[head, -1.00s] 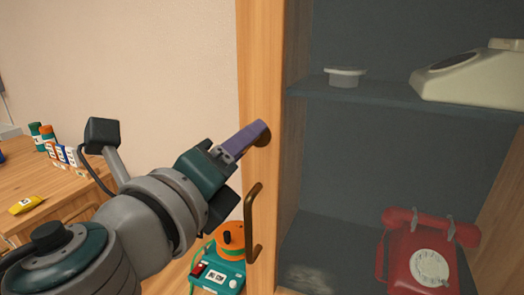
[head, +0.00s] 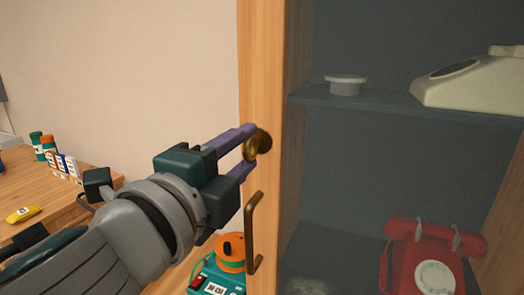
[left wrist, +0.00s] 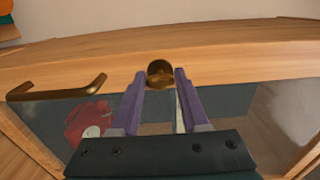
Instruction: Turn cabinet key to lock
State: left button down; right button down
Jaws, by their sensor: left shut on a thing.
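The cabinet (head: 263,60) has a wooden frame edge with a brass key (head: 256,145) in its lock plate. My left gripper (head: 250,150) comes in from the left and is shut on the key, with one purple finger above and one below it. In the left wrist view the brass key (left wrist: 161,72) lies between the two finger tips (left wrist: 160,78), close to the wood. The key's shaft is hidden. My right gripper is in neither view.
A brass handle (head: 253,233) stands just below the key. Behind the door are a red dial phone (head: 408,262), a cream phone (head: 470,82) and a small white dish (head: 346,85). A teal and orange device (head: 222,270) is low down. A wooden table (head: 75,198) is at left.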

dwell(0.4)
pick_arm(q)
jog(key=shift+c, duration=2)
grip_release()
jog(key=b+v, duration=0.1)
jog(key=v, duration=0.9)
